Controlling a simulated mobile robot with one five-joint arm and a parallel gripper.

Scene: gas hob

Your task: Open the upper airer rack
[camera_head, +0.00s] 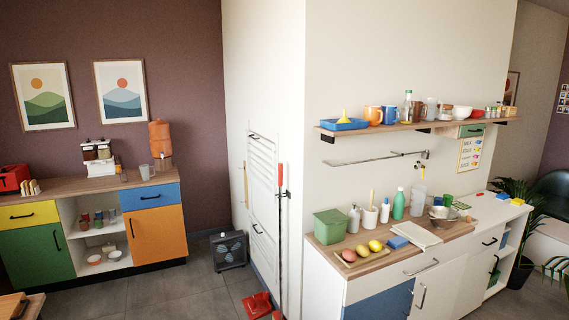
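The upper airer rack (262,178) is a white slatted panel on the side face of the white wall block, near the middle of the view. It looks folded flat, upright against the wall, with a dark handle near its top edge. A lower airer rack (264,257) hangs below it, with another dark handle at its top. The wall is seen at a steep angle, so the racks look narrow. My gripper is not in view.
A red-topped pole (281,205) stands by the racks' right edge, with a red dustpan (257,305) on the floor below. A dark bin-like box (229,251) stands left of the racks. Grey floor (170,290) is open at lower left. A counter (390,245) stands right.

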